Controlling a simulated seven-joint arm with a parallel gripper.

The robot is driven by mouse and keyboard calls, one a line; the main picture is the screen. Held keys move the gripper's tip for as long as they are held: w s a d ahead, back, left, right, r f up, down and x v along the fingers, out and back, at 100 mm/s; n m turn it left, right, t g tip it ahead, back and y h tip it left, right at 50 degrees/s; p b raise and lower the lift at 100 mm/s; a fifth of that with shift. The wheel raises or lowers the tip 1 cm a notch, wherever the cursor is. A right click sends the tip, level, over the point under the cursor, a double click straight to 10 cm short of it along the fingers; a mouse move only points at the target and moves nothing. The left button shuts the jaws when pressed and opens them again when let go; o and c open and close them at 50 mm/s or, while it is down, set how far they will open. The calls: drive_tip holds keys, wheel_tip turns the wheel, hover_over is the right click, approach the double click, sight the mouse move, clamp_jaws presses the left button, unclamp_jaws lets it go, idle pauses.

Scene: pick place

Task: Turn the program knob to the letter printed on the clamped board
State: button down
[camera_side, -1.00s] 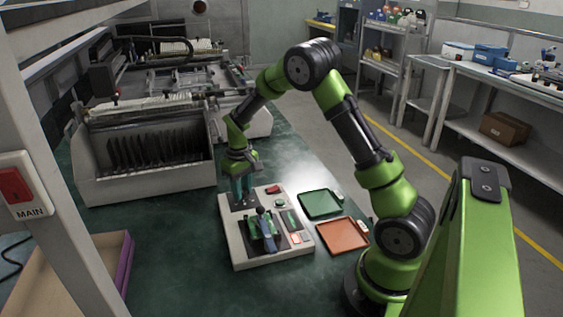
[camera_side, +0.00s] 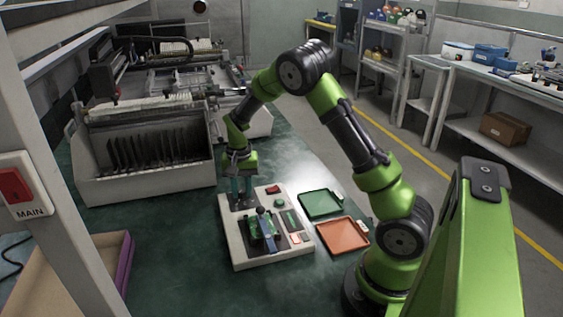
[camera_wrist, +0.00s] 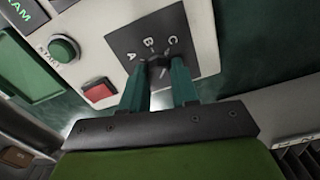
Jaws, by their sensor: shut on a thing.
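The dark program knob (camera_wrist: 158,66) sits on a dark square plate (camera_wrist: 125,42) with the printed letters A, B and C around it. My gripper (camera_wrist: 158,78) is shut on the knob, one teal finger on each side. The fingers hide part of the knob, and I cannot tell which letter it points to. In the side view my gripper (camera_side: 241,200) stands upright over the far left corner of the pale control panel (camera_side: 232,243). The green clamped board (camera_side: 256,228) lies nearer on the panel, under a clamp with a blue part (camera_side: 269,238). Its letter is too small to read.
A green START button (camera_wrist: 63,48) and a red button (camera_wrist: 99,91) are beside the knob plate. A green tray (camera_side: 320,205) and an orange tray (camera_side: 343,235) lie right of the panel. A large machine (camera_side: 150,195) stands behind left.

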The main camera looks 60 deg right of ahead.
sight(242, 190)
idle(0.3)
drive_tip(key=c, duration=0.9)
unclamp_jaws()
drive_tip(key=shift+o, duration=0.2)
wheel_tip(242, 190, up, 17)
